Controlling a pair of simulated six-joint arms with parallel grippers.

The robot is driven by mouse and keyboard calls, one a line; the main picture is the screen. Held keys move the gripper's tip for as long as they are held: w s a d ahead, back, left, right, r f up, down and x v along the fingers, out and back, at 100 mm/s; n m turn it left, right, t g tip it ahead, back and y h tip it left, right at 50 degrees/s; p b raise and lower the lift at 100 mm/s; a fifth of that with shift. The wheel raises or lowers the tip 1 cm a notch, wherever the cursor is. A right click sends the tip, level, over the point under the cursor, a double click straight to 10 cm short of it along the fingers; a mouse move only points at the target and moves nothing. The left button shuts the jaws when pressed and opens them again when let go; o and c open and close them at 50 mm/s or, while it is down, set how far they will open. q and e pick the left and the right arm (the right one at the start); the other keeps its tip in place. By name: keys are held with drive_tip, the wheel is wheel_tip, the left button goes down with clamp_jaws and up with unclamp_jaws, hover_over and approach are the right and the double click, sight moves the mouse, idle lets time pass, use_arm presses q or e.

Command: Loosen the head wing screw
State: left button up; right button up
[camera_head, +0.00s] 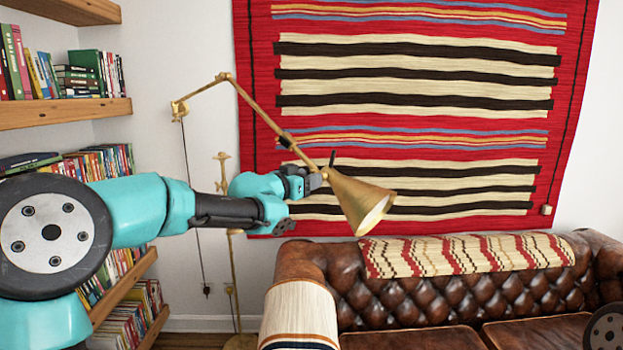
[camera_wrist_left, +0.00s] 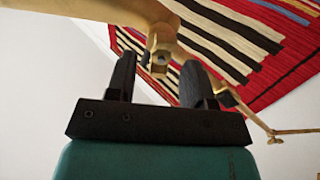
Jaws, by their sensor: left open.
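The brass floor lamp's cone head (camera_head: 358,200) hangs at the end of its arm, in front of the wall rug. In the left wrist view a brass fitting (camera_wrist_left: 162,48), probably the head wing screw at the joint, shows beyond my fingers. My left gripper (camera_head: 318,175) is at the top of the lamp head, and its two black fingers show in the left wrist view (camera_wrist_left: 160,70). They are open, with the fitting seen in the gap between them. I cannot tell whether they touch it. In the head view the gripper partly hides the joint. My right gripper is out of view.
The lamp's arm (camera_head: 275,125) slants up left to an elbow (camera_head: 224,77), and its pole (camera_head: 232,280) stands behind my left arm. A brown leather sofa (camera_head: 430,297) is below the lamp head. Bookshelves (camera_head: 60,113) are at left. A striped rug (camera_head: 420,20) hangs on the wall.

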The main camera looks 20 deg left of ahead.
use_arm(q)
drive_tip(key=shift+x, duration=0.85)
clamp_jaws()
